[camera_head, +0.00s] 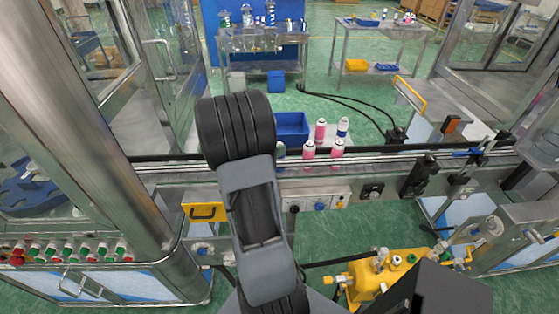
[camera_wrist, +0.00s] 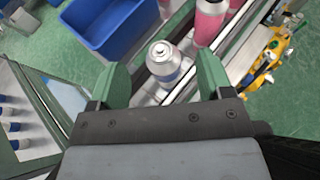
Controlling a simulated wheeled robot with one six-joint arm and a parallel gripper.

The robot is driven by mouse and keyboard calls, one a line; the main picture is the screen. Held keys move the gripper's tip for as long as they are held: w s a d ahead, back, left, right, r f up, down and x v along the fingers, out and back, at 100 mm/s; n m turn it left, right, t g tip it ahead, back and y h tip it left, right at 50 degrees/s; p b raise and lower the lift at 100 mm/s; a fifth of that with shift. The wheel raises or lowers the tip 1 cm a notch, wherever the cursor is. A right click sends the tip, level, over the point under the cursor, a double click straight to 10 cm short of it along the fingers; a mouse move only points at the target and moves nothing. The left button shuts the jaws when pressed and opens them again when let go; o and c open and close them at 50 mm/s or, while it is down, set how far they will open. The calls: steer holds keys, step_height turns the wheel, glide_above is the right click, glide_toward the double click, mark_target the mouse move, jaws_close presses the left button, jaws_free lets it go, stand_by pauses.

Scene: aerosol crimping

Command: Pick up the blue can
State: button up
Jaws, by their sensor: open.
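In the wrist view, a can with a silver domed top and a blue-and-white body (camera_wrist: 165,67) stands on the conveyor between the green fingers of my gripper (camera_wrist: 163,80). The fingers are apart, with a visible gap on each side of the can. In the head view, a can edge (camera_head: 280,150) shows beside my arm, which hides most of it and my gripper.
Pink cans (camera_head: 309,150) (camera_head: 338,148) (camera_head: 320,130) stand to the right on the line; one shows in the wrist view (camera_wrist: 208,22). A blue bin (camera_head: 291,125) is behind the conveyor. Metal rails (camera_head: 400,153) run along it. A yellow machine (camera_head: 385,275) stands in front.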

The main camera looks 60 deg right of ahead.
mark_target(280, 143)
steer(key=shift+p+x, duration=0.7)
steer(key=shift+x, duration=1.65)
steer(key=shift+c, duration=0.2)
steer(key=c, duration=1.1)
steer(key=shift+c, duration=0.2)
